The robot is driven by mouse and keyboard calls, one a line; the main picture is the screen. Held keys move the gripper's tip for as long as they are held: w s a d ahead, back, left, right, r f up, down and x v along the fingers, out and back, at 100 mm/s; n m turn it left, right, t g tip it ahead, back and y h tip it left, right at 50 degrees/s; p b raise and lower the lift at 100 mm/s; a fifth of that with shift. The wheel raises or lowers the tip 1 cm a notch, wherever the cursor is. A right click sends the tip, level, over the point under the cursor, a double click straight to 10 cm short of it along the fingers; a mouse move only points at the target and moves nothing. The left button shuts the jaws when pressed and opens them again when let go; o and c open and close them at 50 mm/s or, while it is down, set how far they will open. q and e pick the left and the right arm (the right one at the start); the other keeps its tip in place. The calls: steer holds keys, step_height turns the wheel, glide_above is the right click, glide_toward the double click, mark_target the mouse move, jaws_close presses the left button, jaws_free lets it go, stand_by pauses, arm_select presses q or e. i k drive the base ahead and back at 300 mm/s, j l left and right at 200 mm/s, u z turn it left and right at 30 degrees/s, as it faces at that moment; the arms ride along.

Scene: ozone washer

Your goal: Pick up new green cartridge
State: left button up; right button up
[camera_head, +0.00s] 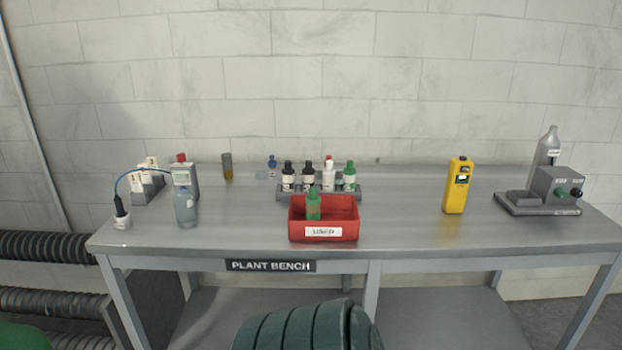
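A cartridge with a green cap and a pale label (349,176) stands upright at the right end of a grey rack (320,195) on the bench. Beside it in the rack are a bottle with a white body and red top (328,172) and two black-capped ones (308,175). Another green cartridge (313,206) stands in a red bin (345,215) labelled USED, in front of the rack. The bin hides part of the rack's front. Neither gripper shows in this view.
A yellow handheld device (457,186) stands right of the bin. A grey unit with knobs and a bottle (553,184) is at the far right. Bare bench top (400,215) lies right of the bin.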

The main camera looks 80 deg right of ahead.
mark_target(349, 172)
steer(key=z, duration=3)
steer(key=i+j+z, duration=0.1)
steer(key=j+z, duration=0.25)
steer(key=i+j+z, duration=0.1)
steer(key=j+z, duration=0.25)
